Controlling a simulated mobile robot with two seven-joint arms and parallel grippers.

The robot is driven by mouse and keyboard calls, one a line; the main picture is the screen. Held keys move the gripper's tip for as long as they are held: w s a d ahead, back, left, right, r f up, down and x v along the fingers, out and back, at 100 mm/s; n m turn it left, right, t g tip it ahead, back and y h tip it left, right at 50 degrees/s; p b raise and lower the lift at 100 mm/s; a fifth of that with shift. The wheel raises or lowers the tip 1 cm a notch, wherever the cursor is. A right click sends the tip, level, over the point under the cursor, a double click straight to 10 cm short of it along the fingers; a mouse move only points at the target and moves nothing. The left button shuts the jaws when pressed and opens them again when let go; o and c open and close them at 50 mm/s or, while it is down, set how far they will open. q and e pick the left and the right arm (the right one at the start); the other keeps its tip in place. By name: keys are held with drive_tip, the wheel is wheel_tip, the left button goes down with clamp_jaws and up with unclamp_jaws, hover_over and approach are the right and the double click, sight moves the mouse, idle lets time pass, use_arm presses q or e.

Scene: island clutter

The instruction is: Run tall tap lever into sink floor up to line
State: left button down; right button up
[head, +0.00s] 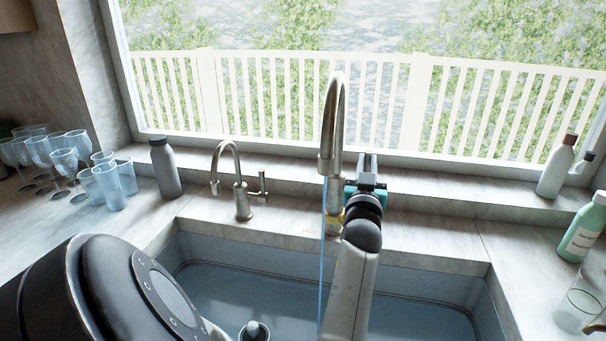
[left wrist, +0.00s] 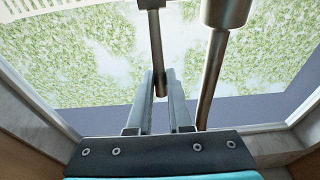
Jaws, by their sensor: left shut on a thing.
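The tall tap (head: 333,120) stands behind the sink (head: 480,270), and a thin blue stream of water (head: 323,250) falls from its spout into the sink. Pale blue water (head: 420,312) covers the visible sink floor. A thin dark line runs along the sink walls near the water; I cannot tell whether it is a fill mark or the water's edge. My left gripper (head: 367,165) is beside the tap, to its right. In the left wrist view, its fingers (left wrist: 159,98) are shut on the tap lever (left wrist: 156,50). My right gripper is out of view.
A smaller tap (head: 237,190) and a grey bottle (head: 165,168) stand left of the tall tap. Several glasses (head: 65,160) crowd the left counter. A white bottle (head: 556,168), a green bottle (head: 582,228) and a clear glass (head: 580,300) stand at the right.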

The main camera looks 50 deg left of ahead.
use_arm(q)
drive_tip(key=shift+a, duration=0.15)
idle(0.3)
drive_tip(key=shift+w+a+r+g, duration=0.15)
drive_tip(key=shift+a+r+g, duration=0.05)
drive_tip(key=shift+g, duration=0.2)
drive_tip(key=shift+w+a+r+g+h, duration=0.1)
drive_tip(key=shift+w+a+g+h, duration=0.2)
drive_tip(key=shift+g+h, duration=0.1)
drive_tip(key=c, duration=0.8)
unclamp_jaws()
drive_tip(key=shift+o, duration=0.2)
drive_tip(key=shift+d, duration=0.1)
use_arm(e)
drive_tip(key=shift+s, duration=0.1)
